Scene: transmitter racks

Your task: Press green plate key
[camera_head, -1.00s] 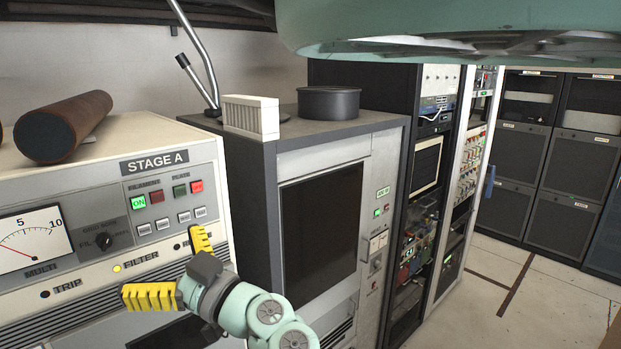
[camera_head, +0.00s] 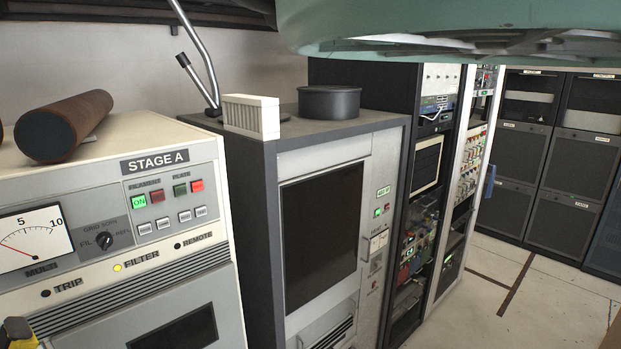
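The green plate key (camera_head: 180,190) is a small dark green square under the PLATE label on the STAGE A panel (camera_head: 150,252), at the left of the head view. It looks unlit. The red plate key (camera_head: 197,186) right beside it is bright. To the left, under FILAMENT, are a lit green ON key (camera_head: 139,201) and a dull red key (camera_head: 157,196). My gripper (camera_head: 14,332) shows only as a yellow and dark piece at the bottom left corner, well below and left of the keys. Most of it is cut off, so its opening is hidden.
Several small pale switches sit in a row below the keys, with a black knob (camera_head: 104,240) and a meter (camera_head: 32,238) to the left. A brown cylinder (camera_head: 64,126) lies on top of the cabinet. A dark grey cabinet (camera_head: 252,205) stands close on the right.

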